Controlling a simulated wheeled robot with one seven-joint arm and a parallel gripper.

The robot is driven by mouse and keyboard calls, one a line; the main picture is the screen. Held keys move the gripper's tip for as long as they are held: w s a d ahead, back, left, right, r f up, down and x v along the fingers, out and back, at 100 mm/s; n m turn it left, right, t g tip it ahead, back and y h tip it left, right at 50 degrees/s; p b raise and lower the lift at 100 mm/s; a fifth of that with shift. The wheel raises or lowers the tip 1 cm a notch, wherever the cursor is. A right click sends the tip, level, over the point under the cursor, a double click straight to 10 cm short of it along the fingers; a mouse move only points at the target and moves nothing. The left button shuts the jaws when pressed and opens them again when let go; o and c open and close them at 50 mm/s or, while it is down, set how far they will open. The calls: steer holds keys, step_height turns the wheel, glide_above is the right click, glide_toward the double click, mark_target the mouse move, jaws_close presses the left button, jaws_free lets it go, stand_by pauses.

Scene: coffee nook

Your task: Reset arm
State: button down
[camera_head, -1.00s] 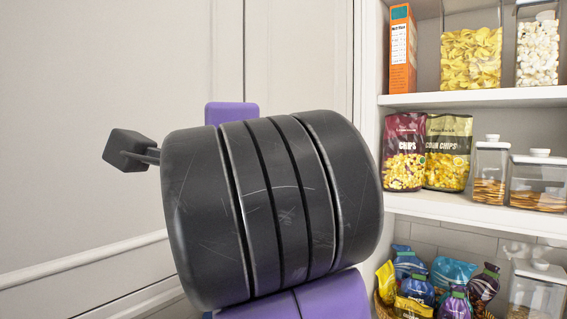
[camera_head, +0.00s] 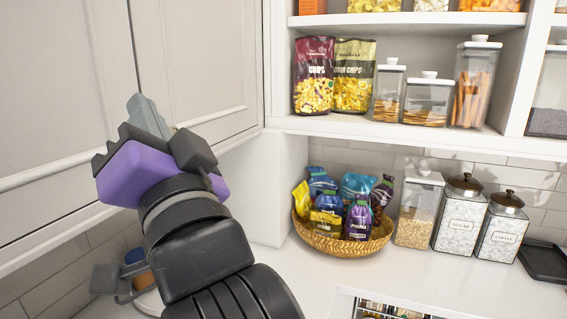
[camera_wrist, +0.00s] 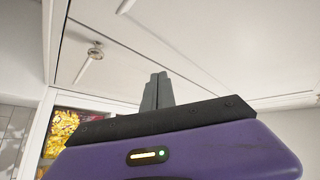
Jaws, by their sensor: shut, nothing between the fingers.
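My gripper (camera_head: 148,114) is at the left in the head view, raised in front of the white cabinet doors. Its grey fingers point up and away from my purple wrist. In the wrist view my gripper (camera_wrist: 157,82) shows its two fingers pressed together, with nothing between them. My black arm reaches up from the bottom of the head view and hides part of the counter.
White cabinet doors (camera_head: 60,90) stand behind my gripper. At the right, shelves hold chip bags (camera_head: 314,76) and jars (camera_head: 472,84). A wicker basket (camera_head: 345,243) of snack bags and canisters (camera_head: 461,213) stand on the white counter (camera_head: 250,275).

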steer(key=s+d+f+n+t+h, duration=0.1)
steer(key=s+d+f+h, duration=0.1)
steer(key=d+f, duration=0.65)
steer(key=s+d+f+n+h+b, duration=0.1)
steer(key=s+d+f+h, duration=0.3)
steer(key=f, duration=0.7)
steer(key=s+d+f+n+t, duration=0.1)
steer(key=d+f, duration=0.6)
steer(key=f, duration=0.2)
steer(key=s+d+f+g+h, duration=0.2)
steer(key=s+d+f, duration=0.3)
steer(key=s, duration=0.4)
steer(key=s+d+f+m+g+h+b, duration=0.1)
steer(key=s+d+f+g+h, duration=0.1)
steer(key=s+d+f, duration=0.4)
steer(key=s+d+f+m+g+h+b, duration=0.1)
steer(key=s+d+f+g+h, duration=0.1)
steer(key=s+d+f, duration=0.3)
steer(key=s+f+h, duration=0.1)
steer(key=s+f, duration=0.3)
steer(key=s, duration=0.2)
steer(key=shift+s+d+f+h, duration=0.15)
steer(key=shift+s+h, duration=0.2)
steer(key=shift+h, duration=0.05)
